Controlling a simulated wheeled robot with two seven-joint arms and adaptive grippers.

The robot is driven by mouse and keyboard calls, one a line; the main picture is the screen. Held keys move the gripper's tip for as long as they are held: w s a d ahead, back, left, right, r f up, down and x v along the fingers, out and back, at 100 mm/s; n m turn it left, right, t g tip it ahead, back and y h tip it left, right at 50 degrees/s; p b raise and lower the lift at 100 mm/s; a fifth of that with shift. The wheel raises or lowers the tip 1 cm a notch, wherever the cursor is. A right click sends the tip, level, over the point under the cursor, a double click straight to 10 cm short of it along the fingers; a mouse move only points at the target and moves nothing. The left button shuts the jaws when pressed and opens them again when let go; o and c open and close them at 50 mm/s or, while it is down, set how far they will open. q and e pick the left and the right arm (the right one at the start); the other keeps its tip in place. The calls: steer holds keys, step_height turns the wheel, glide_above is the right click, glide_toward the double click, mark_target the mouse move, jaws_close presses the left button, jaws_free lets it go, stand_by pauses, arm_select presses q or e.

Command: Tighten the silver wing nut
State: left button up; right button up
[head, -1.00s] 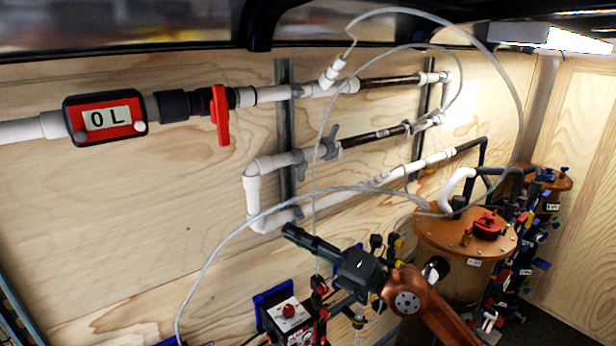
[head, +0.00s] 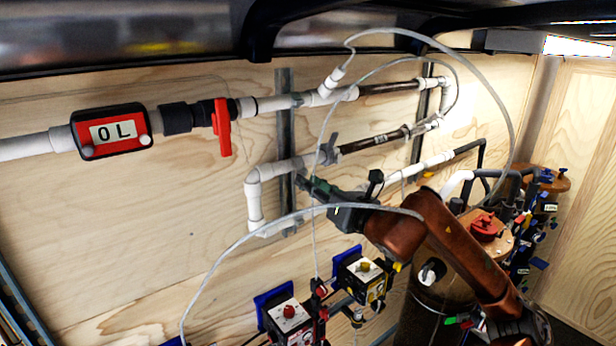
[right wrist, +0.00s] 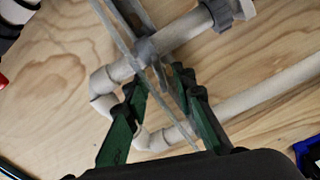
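A grey-silver wing nut (right wrist: 147,50) sits on the white pipe clamp by a metal wall strut in the right wrist view. One of its wings points down toward the gap between my fingers. My right gripper (right wrist: 158,86) is open, its green fingers on either side of that gap, with nothing held. In the head view my right gripper (head: 312,188) reaches in from the right, its tips close to the strut and partly hiding the nut there. I cannot tell whether the fingers touch it. A second grey wing nut (head: 329,148) is up and right. My left gripper is not in view.
A red-handled valve (head: 221,127) and a meter reading 0 L (head: 111,131) are on the upper pipe. A thin grey hose (head: 235,246) loops in front of the pipes and past my arm. Boxed pumps (head: 362,278) and a wooden-topped tank (head: 500,238) are lower right.

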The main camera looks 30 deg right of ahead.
steer(key=shift+w, duration=0.75)
steer(key=shift+c, duration=0.3)
jaws_close()
